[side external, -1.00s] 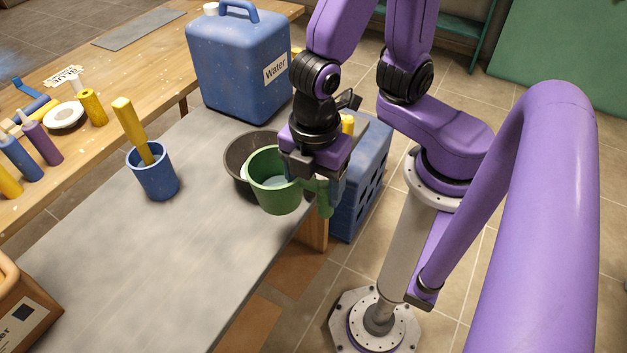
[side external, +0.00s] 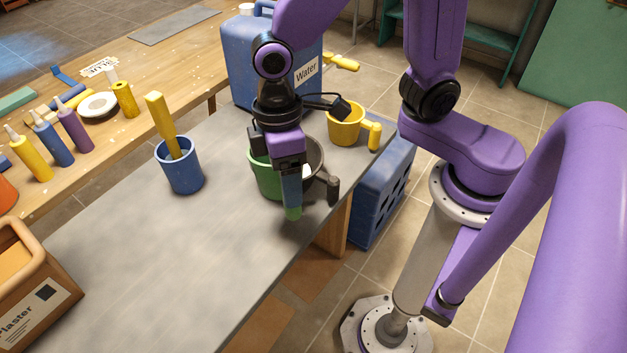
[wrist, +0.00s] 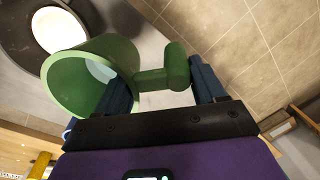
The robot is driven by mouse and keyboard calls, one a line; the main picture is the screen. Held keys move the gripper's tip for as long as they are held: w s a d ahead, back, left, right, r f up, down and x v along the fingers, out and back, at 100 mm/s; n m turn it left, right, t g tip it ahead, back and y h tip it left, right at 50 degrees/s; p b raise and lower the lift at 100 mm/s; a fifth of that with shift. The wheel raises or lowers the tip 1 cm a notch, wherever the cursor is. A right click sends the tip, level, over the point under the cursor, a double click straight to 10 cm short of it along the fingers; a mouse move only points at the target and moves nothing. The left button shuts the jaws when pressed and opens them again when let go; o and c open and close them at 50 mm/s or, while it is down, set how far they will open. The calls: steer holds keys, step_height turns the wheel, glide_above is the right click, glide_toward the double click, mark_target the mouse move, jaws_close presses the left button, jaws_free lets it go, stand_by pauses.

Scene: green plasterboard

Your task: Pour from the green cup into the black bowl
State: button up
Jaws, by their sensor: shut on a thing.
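My gripper (side external: 291,208) is shut on the handle of the green cup (side external: 262,182). In the wrist view the handle passes between the two dark fingers, and the green cup (wrist: 58,85) shows pale content inside. My gripper hides part of the cup in the side view. The black bowl (side external: 316,158) stands on the grey table just right of and behind the cup, partly hidden by my gripper, with a dark handle-like part at its right. In the wrist view the black bowl (wrist: 22,52) is at the upper left, with a white round patch inside. I cannot tell whether cup and bowl touch.
A yellow mug (side external: 345,127) stands behind the bowl, near the blue water container (side external: 245,65). A blue cup (side external: 180,175) with a yellow-handled tool is at the left. A plaster box (side external: 35,290) sits front left. The grey table's (side external: 170,270) front is clear.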

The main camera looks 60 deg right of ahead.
steer(key=w+a+r+m+y, duration=0.1)
steer(key=w+r+m+y, duration=0.1)
steer(key=w+m, duration=0.65)
steer(key=d+y, duration=0.1)
steer(key=y, duration=0.1)
steer(key=w+d+f+y, duration=0.1)
steer(key=d+y, duration=0.1)
steer(key=y, duration=0.1)
steer(key=w+d+f+y, duration=0.1)
steer(key=y, duration=0.1)
steer(key=shift+w+d+f+m+y, duration=0.15)
steer(key=shift+w+d+m+y, duration=0.1)
steer(key=shift+d+y, duration=0.15)
steer(key=shift+g, duration=0.3)
steer(key=shift+w+d+r+y, duration=0.1)
steer(key=shift+d+r+y, duration=0.15)
steer(key=shift+d+y, duration=0.35)
steer(key=shift+w+d+r+y, duration=0.1)
steer(key=shift+d+r+y, duration=0.15)
steer(key=shift+d+y, duration=0.35)
steer(key=shift+w+d+r+y, duration=0.1)
steer(key=shift+d+r+y, duration=0.15)
steer(key=shift+d+y, duration=0.35)
stand_by(3.9)
